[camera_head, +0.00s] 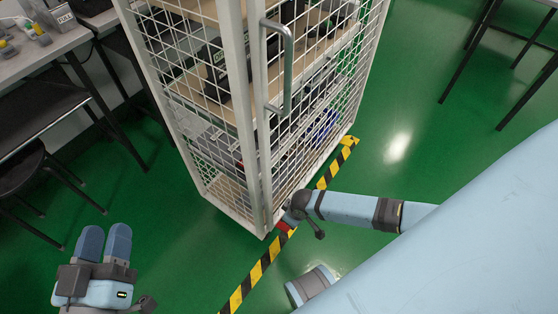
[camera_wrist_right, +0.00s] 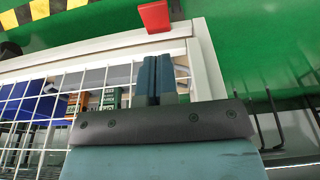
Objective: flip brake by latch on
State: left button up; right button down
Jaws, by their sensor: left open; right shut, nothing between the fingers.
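A white wire-mesh cage trolley (camera_head: 239,90) stands upright on the green floor. A red brake pedal (camera_head: 284,227) sticks out at the foot of its near corner. In the right wrist view the red pedal (camera_wrist_right: 153,16) is at the top, just outside the white frame. My right gripper (camera_wrist_right: 160,78) is shut and empty, its fingertips pointing towards the pedal with a gap in the picture. My left gripper (camera_head: 104,235) is open and empty, low at the left, away from the trolley.
Yellow-black floor tape (camera_head: 262,266) runs beside and under the trolley. A grey vertical handle (camera_head: 287,70) is on its mesh front. A workbench (camera_head: 40,50) and dark stools (camera_head: 20,165) stand left; table legs are upper right. Floor between the stools and trolley is clear.

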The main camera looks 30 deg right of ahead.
pick_arm(q)
jog(key=shift+s+r, duration=0.1)
jog(key=shift+s, duration=0.05)
pick_arm(e)
jog(key=shift+s+d+f, duration=0.1)
jog(key=b, duration=0.4)
send_over(286, 228)
jog(key=s, duration=0.1)
jog(key=f, duration=0.6)
jog(key=shift+s+d, duration=0.15)
jog(key=shift+d, duration=0.1)
jog(key=b+x, duration=0.1)
jog(key=x, duration=0.2)
jog(key=shift+f+b, duration=0.15)
jog(key=shift+b, duration=0.2)
jog(key=shift+f, duration=0.3)
pick_arm(q)
jog(key=f, duration=0.2)
jog(key=f+m+g, duration=0.1)
jog(key=f, duration=0.1)
jog(key=w+f+m, duration=0.1)
jog(key=f, duration=0.1)
jog(key=shift+a+g, duration=0.1)
jog(key=shift+g, duration=0.2)
jog(key=shift+r, duration=0.1)
